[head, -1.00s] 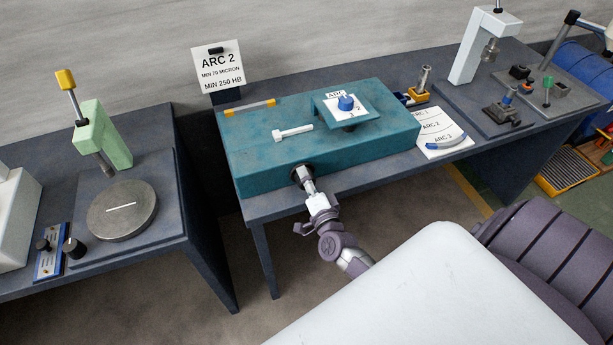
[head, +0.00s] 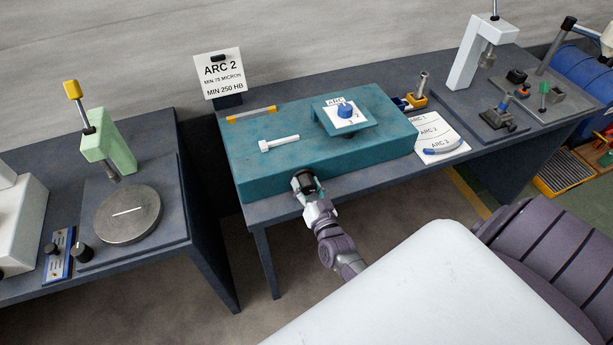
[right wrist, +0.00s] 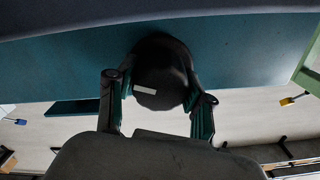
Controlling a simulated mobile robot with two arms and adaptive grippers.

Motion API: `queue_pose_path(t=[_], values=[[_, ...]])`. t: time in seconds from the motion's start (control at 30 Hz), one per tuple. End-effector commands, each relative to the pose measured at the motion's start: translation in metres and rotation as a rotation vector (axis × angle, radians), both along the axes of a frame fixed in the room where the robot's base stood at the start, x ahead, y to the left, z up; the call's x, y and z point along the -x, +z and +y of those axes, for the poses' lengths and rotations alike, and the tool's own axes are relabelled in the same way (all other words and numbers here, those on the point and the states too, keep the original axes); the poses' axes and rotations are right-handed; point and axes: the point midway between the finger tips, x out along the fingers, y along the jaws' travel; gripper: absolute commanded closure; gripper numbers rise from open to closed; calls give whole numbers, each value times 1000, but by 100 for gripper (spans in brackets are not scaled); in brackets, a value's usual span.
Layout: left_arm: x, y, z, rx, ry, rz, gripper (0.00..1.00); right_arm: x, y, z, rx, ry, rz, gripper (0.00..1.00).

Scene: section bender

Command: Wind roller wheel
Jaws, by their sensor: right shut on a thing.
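The roller wheel is a dark round knob (right wrist: 160,75) with a pale bar mark, on the front face of a teal box (head: 360,155). My right gripper (head: 305,181) is at that front face, with its fingers around the wheel. In the right wrist view, one finger lies on each side of the wheel, and the gripper (right wrist: 160,92) is shut on it. A white bolt-like piece (head: 280,143) lies on the box top. A blue dial knob (head: 345,110) sits on a white card on a raised teal plate. My left gripper is not in view.
A sign reading ARC 2 (head: 220,73) stands behind the box. An arc chart (head: 437,133) lies right of it. A green press with a round plate (head: 128,212) stands on the left bench. A white stand (head: 475,55) is at back right.

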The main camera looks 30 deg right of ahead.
Motion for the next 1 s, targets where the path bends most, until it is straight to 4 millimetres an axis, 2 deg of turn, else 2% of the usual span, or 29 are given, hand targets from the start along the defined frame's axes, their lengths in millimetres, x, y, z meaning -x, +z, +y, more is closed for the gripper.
queue_pose_path(t=[0.4,1.0], values=[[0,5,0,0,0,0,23,1,-2,1,203,0,54,83],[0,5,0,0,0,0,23,1,-3,1,239,1,63,83]])
